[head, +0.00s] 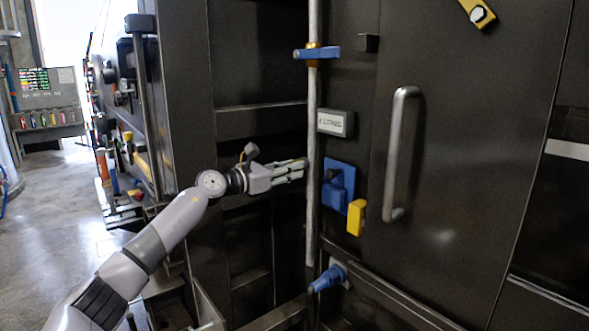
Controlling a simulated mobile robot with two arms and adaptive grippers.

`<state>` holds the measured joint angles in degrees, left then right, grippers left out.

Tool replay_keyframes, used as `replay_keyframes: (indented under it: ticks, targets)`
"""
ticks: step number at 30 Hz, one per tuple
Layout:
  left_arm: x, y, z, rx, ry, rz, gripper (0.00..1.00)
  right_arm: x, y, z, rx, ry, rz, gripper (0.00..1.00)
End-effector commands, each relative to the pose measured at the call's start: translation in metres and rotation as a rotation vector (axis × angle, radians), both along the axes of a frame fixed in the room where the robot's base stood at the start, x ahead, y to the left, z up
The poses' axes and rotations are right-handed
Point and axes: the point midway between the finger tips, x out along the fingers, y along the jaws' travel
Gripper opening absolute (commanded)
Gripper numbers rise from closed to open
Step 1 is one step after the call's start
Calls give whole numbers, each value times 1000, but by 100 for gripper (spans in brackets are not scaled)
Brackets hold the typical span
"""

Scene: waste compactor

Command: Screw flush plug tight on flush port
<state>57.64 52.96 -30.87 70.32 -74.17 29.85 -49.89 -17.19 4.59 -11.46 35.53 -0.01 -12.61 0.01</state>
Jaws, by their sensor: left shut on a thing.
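A blue plug-like fitting (328,279) sticks out low on the dark machine front, just right of the vertical pipe's lower end. It looks like the flush plug at the flush port, but I cannot tell how tight it sits, and the port behind it is mostly hidden. My left gripper (290,170) is well above it, with its fingers pointing right and their tips close to the grey vertical pipe (312,215). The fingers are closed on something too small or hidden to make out. My right gripper is not in view.
A blue valve handle (317,53) sits high on the pipe. A blue latch plate (338,187), a yellow block (356,217) and a small labelled box (336,123) are right of the pipe. A long door handle (400,153) stands out further right. Open floor (50,210) lies left.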

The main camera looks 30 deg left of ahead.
Motion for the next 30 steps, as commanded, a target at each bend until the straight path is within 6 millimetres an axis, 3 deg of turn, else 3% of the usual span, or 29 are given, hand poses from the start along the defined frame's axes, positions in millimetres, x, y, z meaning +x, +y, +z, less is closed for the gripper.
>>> replay_keyframes:
  ticks: [1, 2, 12, 30]
  targets:
    - [0, 1, 1, 0, -1, 2, 0, 0, 0, 0, 0, 0, 0, 40]
    - [0, 1, 1, 0, -1, 2, 25, 0, 0, 0, 0, 0, 0, 40]
    - [0, 0, 0, -2, 1, 1, 47, 0, 0, 0, 0, 0, 0, 40]
    - [-2, 1, -1, -1, 1, 1, 44, 0, 0, -1, 0, 0, 0, 40]
